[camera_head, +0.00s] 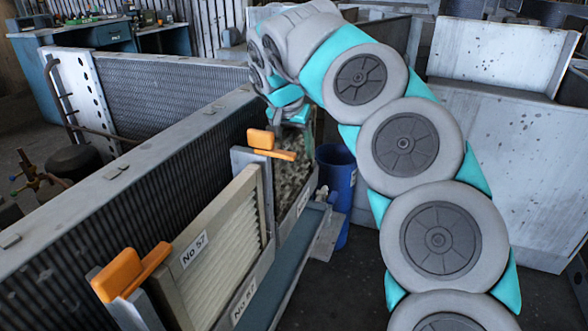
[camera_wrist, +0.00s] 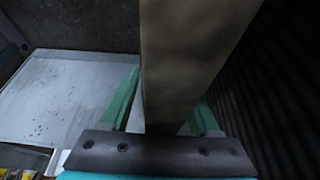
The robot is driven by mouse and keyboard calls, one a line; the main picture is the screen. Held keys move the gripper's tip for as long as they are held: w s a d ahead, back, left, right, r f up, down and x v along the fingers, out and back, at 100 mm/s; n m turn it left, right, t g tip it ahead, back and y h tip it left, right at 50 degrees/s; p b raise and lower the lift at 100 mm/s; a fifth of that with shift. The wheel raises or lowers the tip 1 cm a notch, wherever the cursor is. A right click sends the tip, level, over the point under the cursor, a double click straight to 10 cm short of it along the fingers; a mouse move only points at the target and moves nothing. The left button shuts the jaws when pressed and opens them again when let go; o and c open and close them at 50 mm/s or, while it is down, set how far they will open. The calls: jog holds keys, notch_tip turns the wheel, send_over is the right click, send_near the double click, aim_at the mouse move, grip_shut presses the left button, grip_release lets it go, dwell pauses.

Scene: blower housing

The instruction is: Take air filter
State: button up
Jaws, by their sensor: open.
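A pale, slatted air filter (camera_head: 215,255) labelled No 57 stands in the front slot of the housing. A second filter (camera_head: 292,170) with a dark, mottled face stands in the slot beyond it, its upper part partly hidden by my gripper. My gripper (camera_head: 290,112) is at the top of this farther filter. In the wrist view, the two green fingers of my gripper (camera_wrist: 165,112) are open, one on each side of a beige filter edge (camera_wrist: 185,55). I cannot tell whether the fingers touch it.
Orange latches (camera_head: 130,272) (camera_head: 270,146) stand on posts beside the front filter. A ribbed grey housing wall (camera_head: 130,210) runs close along the left. A blue bin (camera_head: 338,185) stands beyond the slots. Pale panels (camera_head: 500,150) stand at the right, with dark floor in between.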

dwell(0.5)
grip_shut()
dwell(0.5)
dwell(0.9)
